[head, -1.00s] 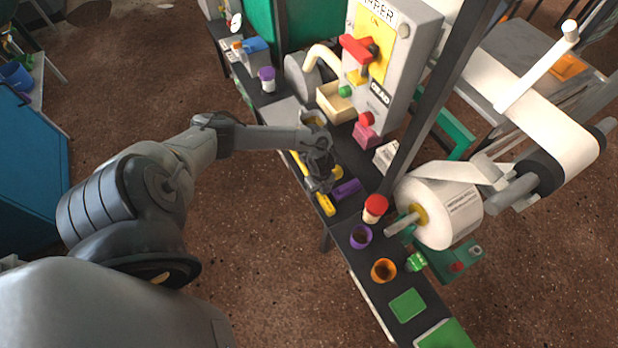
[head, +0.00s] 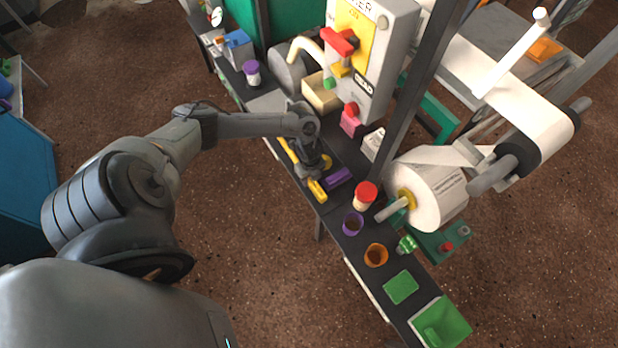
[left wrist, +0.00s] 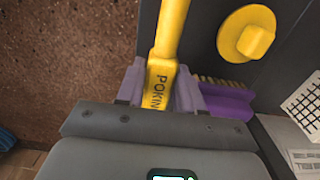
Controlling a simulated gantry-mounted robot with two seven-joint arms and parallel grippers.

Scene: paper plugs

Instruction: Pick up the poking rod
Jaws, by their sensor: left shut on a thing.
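The yellow poking rod (head: 317,191) lies along the near edge of the narrow black bench in the head view. In the left wrist view the rod (left wrist: 168,35) runs up from between my fingers, with part of its lettering showing. My left gripper (head: 312,176) is over the bench with its fingers pointing down. In the left wrist view my left gripper (left wrist: 160,88) is shut on the rod, with a purple finger on each side of it. I cannot tell whether the rod still touches the bench. My right gripper is not in view.
A purple-backed brush (head: 338,178) lies just right of the gripper, and a yellow knob (left wrist: 246,34) is close by. A red-capped jar (head: 365,195), purple cup (head: 352,223) and orange cup (head: 376,255) stand further along. A grey control box (head: 370,60) rises behind.

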